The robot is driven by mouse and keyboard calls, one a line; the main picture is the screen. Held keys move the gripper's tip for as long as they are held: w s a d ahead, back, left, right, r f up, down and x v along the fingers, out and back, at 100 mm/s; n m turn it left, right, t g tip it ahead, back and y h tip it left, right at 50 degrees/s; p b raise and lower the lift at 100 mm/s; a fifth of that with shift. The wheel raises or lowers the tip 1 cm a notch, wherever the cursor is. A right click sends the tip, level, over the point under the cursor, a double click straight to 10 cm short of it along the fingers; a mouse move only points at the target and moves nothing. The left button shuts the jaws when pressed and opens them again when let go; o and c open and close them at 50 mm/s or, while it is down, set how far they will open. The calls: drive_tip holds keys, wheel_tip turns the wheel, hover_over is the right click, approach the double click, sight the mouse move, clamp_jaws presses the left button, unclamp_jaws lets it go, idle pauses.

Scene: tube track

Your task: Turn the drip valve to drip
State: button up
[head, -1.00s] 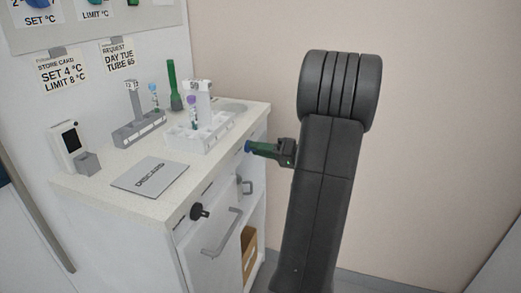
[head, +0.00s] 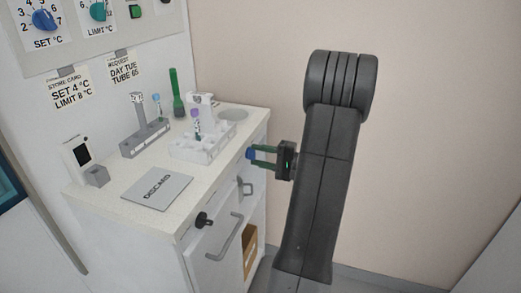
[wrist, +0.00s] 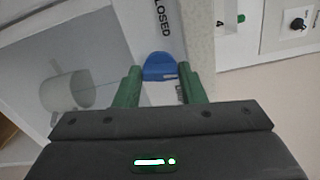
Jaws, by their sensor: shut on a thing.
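The drip valve's blue knob (head: 250,153) is at the right end of the counter's front, just below the top. It also shows in the wrist view (wrist: 160,67), between my two green fingertips. My gripper (head: 254,155) is shut on the knob, one finger on either side; it shows in the wrist view too (wrist: 159,74). Any other valve label or pointer is hidden or too small to read.
The counter (head: 96,207) holds a grey discard plate (head: 158,188), a white tube rack (head: 188,151), a grey stand (head: 146,138) and a green torch-like item (head: 176,92). A drawer handle (head: 222,238) and black knob (head: 203,220) stick out from the front below.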

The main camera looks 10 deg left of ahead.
drive_tip(key=m+p, duration=0.3)
drive_tip(key=m, duration=0.1)
drive_tip(key=shift+r, duration=0.2)
drive_tip(key=shift+f+m+p, duration=0.1)
drive_tip(key=shift+m+p, duration=0.7)
drive_tip(key=shift+m, duration=0.1)
drive_tip(key=o, duration=1)
drive_tip(key=s+d, duration=0.1)
drive_tip(key=d, duration=0.8)
drive_tip(key=s+d, duration=0.1)
drive_tip(key=d, duration=0.3)
drive_tip(key=shift+s+d, duration=0.3)
